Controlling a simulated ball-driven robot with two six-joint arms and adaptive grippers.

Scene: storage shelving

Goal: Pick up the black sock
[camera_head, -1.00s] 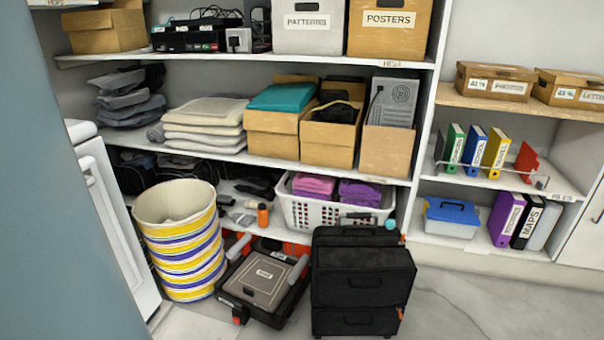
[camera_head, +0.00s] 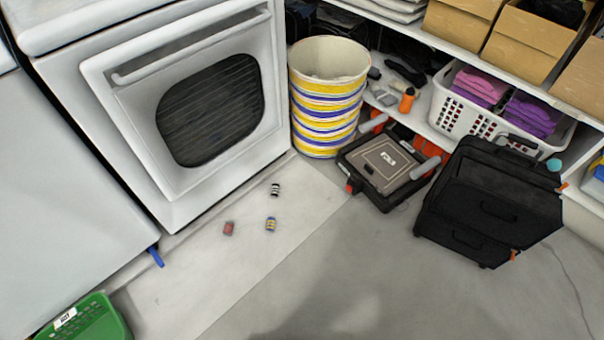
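Three small rolled or can-shaped items lie on the pale floor in front of the white oven. One is black and white (camera_head: 275,190), closest to the striped bin. One is yellow and blue (camera_head: 270,224), and one is reddish (camera_head: 228,228). They are too small to tell whether any is a sock. Dark, soft-looking items (camera_head: 405,72) lie on the low shelf behind the bin; I cannot tell whether a black sock is among them. Neither of my grippers is in view.
The white oven (camera_head: 180,180) stands left, beside a yellow-striped bin (camera_head: 328,105). A green basket (camera_head: 110,318) is lower left. A blue object (camera_head: 156,257) is near the oven. Central floor is clear.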

